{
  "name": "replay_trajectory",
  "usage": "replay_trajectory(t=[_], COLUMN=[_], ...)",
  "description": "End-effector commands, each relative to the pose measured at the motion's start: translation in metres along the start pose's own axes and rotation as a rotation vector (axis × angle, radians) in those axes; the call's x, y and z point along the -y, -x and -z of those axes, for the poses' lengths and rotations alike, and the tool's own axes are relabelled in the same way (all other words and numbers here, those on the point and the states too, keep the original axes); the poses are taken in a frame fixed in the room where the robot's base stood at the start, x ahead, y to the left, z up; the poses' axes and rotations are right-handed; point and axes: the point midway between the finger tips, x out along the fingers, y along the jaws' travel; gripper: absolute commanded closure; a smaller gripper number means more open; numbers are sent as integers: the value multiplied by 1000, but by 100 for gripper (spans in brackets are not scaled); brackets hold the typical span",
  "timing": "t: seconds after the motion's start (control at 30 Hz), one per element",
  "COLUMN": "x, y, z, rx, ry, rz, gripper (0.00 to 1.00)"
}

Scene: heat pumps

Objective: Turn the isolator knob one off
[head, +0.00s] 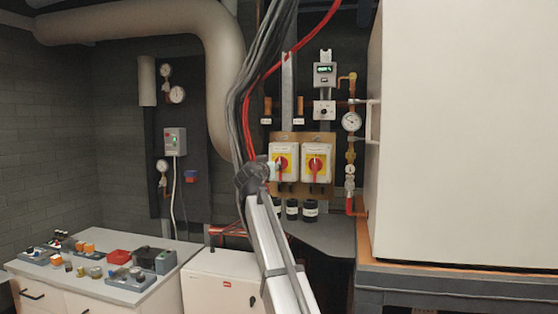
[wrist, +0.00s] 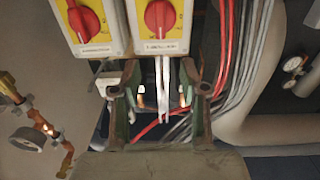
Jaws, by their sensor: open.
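Two isolator boxes stand side by side on a wooden board in the head view: the left isolator (head: 284,150) and the right isolator (head: 316,150). Each has a yellow plate and a red knob. In the wrist view, which appears turned around, two red knobs (wrist: 160,18) (wrist: 83,22) show at the top, both cut by the frame edge. I cannot read which isolator is number one. My gripper (head: 271,169) overlaps the left isolator's lower left in the head view. In the wrist view my gripper (wrist: 158,90) is open and empty, its fingers beyond the right-hand box's edge.
Grey and red cables (head: 248,90) run down close to my gripper. A gauge and copper pipe (head: 351,122) stand to the right, beside a large white cabinet (head: 460,130). Black cylinders (head: 310,210) sit below the isolators. A bench (head: 150,285) with several loose parts is at lower left.

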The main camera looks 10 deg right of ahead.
Motion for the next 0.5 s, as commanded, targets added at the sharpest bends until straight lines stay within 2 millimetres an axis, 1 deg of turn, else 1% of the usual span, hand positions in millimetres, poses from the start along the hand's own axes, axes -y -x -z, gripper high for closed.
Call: replay_trajectory(t=[0.03,0.1,0.4,0.5], x=[1,1,1,1], y=[-14,-28,-86,-102], z=[4,4,3,3], rx=[1,1,2,1], ry=[1,1,1,1], rz=[-1,-1,-1,0], gripper=[56,56,56,56])
